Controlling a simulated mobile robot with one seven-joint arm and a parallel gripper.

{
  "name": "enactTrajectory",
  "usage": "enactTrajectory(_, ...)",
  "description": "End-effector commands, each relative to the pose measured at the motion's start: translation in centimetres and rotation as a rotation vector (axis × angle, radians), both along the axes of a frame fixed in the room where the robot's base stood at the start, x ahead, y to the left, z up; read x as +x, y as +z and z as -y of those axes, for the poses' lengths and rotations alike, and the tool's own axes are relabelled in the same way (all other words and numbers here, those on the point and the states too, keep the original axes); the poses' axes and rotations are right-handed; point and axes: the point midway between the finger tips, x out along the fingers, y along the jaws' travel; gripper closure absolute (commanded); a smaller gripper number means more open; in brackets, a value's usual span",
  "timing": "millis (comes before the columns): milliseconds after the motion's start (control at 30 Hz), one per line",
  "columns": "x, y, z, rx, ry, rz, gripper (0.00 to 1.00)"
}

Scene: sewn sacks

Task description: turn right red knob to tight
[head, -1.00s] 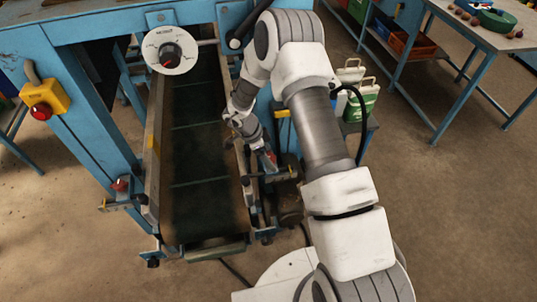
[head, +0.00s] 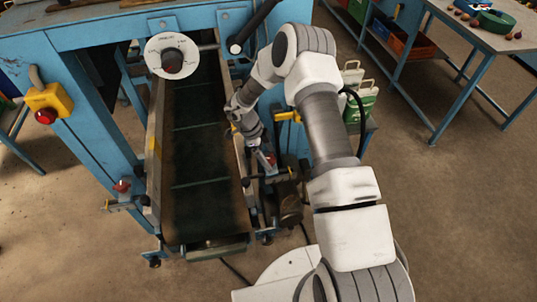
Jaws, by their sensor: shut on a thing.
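The right red knob (head: 271,160) is a small red spot at the right side of the belt frame, mostly hidden by my gripper. My gripper (head: 265,154) reaches down to it from above and is shut on it. The jaws are small and dark here, so the knob's turn angle and any tight mark cannot be read. A second red knob (head: 122,186) sits on a bracket at the left side of the belt frame, apart from my gripper.
The dark belt (head: 200,150) runs between the two side rails. A white round dial (head: 172,55) stands above its far end. A yellow box with a red button (head: 46,103) is on the left post. Green-labelled canisters (head: 360,95) stand behind my arm.

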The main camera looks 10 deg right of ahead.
Motion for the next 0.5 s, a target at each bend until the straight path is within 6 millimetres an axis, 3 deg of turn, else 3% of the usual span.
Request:
enactTrajectory(300,0.06,0.06,0.01,-0.001,-0.021,0.001,0.78)
enactTrajectory(333,0.06,0.05,0.01,-0.001,-0.021,0.001,0.19)
enactTrajectory(433,0.08,0.06,0.01,-0.001,-0.021,0.002,0.01)
enactTrajectory(500,0.12,0.06,0.02,-0.001,-0.02,0.003,0.0)
